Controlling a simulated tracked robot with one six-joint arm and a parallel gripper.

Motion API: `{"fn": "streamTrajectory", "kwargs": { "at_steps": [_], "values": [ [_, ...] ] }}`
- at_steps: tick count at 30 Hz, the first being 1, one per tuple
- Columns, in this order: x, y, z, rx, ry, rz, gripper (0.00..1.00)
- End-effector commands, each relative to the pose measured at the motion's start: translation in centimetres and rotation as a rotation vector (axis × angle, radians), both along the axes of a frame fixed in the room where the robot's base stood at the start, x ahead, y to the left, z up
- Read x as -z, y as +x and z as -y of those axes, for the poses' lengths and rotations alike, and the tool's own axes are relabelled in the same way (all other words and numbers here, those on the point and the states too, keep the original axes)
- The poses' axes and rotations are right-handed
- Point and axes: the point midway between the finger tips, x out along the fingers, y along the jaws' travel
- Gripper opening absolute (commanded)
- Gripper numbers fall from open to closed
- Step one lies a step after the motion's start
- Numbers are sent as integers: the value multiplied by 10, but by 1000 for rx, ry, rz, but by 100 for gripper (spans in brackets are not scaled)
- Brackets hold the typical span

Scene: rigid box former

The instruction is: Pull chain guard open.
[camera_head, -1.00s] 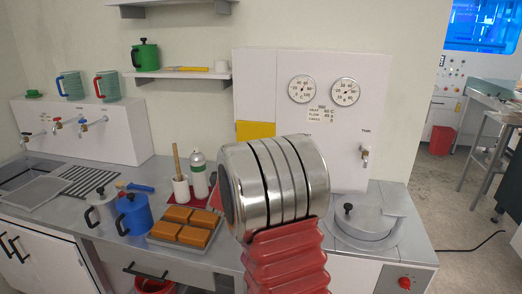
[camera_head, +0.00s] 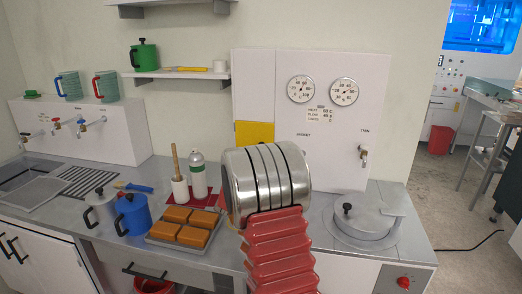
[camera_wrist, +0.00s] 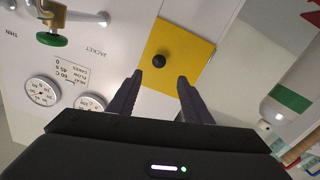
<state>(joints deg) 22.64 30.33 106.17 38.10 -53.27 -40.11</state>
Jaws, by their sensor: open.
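The yellow panel (camera_head: 254,132), which looks like the chain guard, is on the front of the white wall cabinet. In the wrist view the yellow panel (camera_wrist: 192,47) has a round black knob (camera_wrist: 158,60) near its left part. My gripper (camera_wrist: 160,76) is open and empty, its two dark fingers pointing toward the panel. The knob appears between and just beyond the fingertips; I cannot tell the exact gap. In the head view my steel wrist and red sleeve hide the gripper and the panel's lower part.
Two round gauges (camera_head: 301,89) and a tap (camera_head: 363,155) are on the cabinet. Below stand a white bottle (camera_head: 198,175), a tray of orange blocks (camera_head: 153,240), a blue jug (camera_head: 133,214) and a lidded round pot (camera_head: 362,220). A green-handled valve (camera_wrist: 52,39) shows in the wrist view.

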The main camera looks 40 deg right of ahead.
Motion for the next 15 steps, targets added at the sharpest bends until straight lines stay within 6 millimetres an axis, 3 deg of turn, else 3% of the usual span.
{"fn": "streamTrajectory", "kwargs": {
  "at_steps": [15],
  "values": [
    [1,41,55,2,0,0,45]
  ]
}}
